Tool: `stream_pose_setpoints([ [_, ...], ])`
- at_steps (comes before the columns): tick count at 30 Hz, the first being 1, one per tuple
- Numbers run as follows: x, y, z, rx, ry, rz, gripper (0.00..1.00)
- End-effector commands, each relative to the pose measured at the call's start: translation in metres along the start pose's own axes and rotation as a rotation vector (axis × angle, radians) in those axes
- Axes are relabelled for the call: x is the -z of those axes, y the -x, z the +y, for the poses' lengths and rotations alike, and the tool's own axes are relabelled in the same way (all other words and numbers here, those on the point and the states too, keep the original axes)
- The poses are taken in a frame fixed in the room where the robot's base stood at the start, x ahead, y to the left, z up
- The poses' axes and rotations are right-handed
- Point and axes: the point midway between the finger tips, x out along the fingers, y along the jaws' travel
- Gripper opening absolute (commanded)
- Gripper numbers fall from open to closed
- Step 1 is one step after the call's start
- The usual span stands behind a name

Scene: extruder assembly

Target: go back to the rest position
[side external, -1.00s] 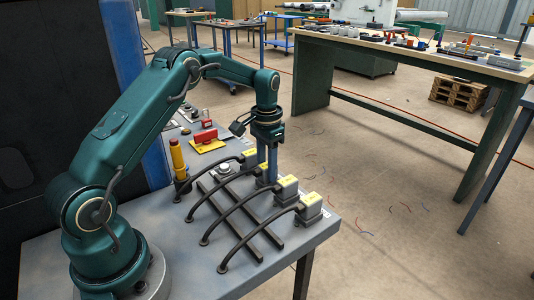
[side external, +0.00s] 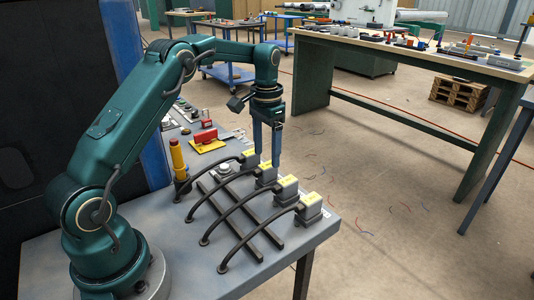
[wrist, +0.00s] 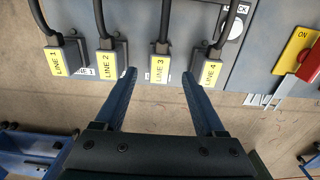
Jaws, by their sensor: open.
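My gripper (side external: 266,154) points down above the far edge of the grey table, with its blue fingers empty. In the wrist view my gripper (wrist: 161,76) is open, its two fingers wide apart. Beyond the fingertips is a row of plugs with yellow labels: LINE 1 (wrist: 57,61), LINE 2 (wrist: 105,61), LINE 3 (wrist: 159,68) and LINE 4 (wrist: 210,72). Each plug has a black cable and sits on the table edge in the side view. The fingers show no contact with the plugs.
A workbench (side external: 420,55) with loose parts stands behind at the right. The air above the plugs is clear.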

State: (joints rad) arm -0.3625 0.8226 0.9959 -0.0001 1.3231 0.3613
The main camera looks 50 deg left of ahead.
Motion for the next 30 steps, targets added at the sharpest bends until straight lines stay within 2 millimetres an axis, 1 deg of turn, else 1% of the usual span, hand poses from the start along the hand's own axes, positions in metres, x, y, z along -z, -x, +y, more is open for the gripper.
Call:
stream_pose_setpoints([
  [2, 0.000, 0.001, 0.001, 0.000, -0.004, 0.001, 0.72],
  [5, 0.005, 0.015, 0.006, 0.014, -0.019, 0.037, 0.72],
  [8, 0.007, 0.043, 0.016, 0.033, -0.045, 0.093, 0.72],
  [9, 0.004, 0.056, 0.022, 0.039, -0.059, 0.115, 0.72],
  [11, -0.001, 0.074, 0.032, 0.049, -0.078, 0.147, 0.72],
  [12, -0.006, 0.086, 0.039, 0.054, -0.090, 0.170, 0.72],
  [15, -0.022, 0.110, 0.056, 0.065, -0.110, 0.220, 0.72],
  [17, -0.033, 0.122, 0.066, 0.069, -0.118, 0.248, 0.72],
  [21, -0.063, 0.142, 0.086, 0.073, -0.131, 0.315, 0.72],
  [25, -0.094, 0.152, 0.103, 0.072, -0.137, 0.375, 0.72],
  [30, -0.137, 0.149, 0.120, 0.060, -0.131, 0.444, 0.72],
])
